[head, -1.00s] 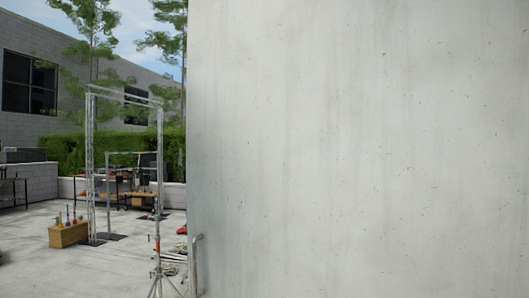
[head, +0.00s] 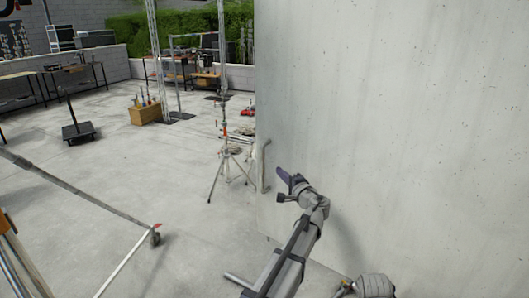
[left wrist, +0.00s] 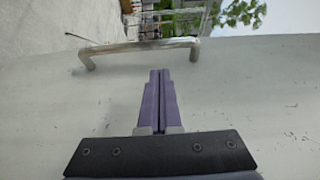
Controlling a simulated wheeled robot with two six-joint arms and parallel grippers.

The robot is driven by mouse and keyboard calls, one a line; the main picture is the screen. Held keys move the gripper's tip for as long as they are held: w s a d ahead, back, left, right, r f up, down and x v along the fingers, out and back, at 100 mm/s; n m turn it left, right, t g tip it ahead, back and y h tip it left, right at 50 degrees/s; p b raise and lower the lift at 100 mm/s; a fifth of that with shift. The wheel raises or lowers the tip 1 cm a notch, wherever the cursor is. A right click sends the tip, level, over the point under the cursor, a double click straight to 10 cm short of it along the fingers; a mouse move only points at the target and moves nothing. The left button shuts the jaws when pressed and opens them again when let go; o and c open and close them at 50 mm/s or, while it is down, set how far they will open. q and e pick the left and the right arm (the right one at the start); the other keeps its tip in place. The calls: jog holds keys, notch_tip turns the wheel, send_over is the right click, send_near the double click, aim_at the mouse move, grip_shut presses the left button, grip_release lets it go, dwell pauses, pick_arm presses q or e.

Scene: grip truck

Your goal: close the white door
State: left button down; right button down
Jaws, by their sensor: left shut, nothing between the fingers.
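The white door (head: 400,120) is a large, pale, stained panel filling the right of the head view. A metal bar handle (head: 264,165) stands upright near its left edge. In the left wrist view the handle (left wrist: 140,46) lies across the top, with the door's surface (left wrist: 255,85) around and below it. My left gripper (head: 282,175) is in front of the door, just right of the handle. Its purple fingers (left wrist: 157,72) are shut, empty, and point toward the handle with a small gap showing.
Left of the door is open concrete floor (head: 120,190). A tripod stand (head: 225,165) is close to the door's left edge. A wooden box (head: 145,114), a wheeled black stand (head: 78,130) and tables are farther back. A metal frame is at the lower left.

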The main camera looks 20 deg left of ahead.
aim_at(268, 159)
pick_arm(q)
jog(key=x, duration=0.8)
jog(key=shift+w+a+r, duration=0.2)
jog(key=shift+w+r, duration=0.1)
jog(key=shift+w, duration=0.05)
jog(key=shift+x, duration=0.75)
jog(key=shift+s, duration=0.2)
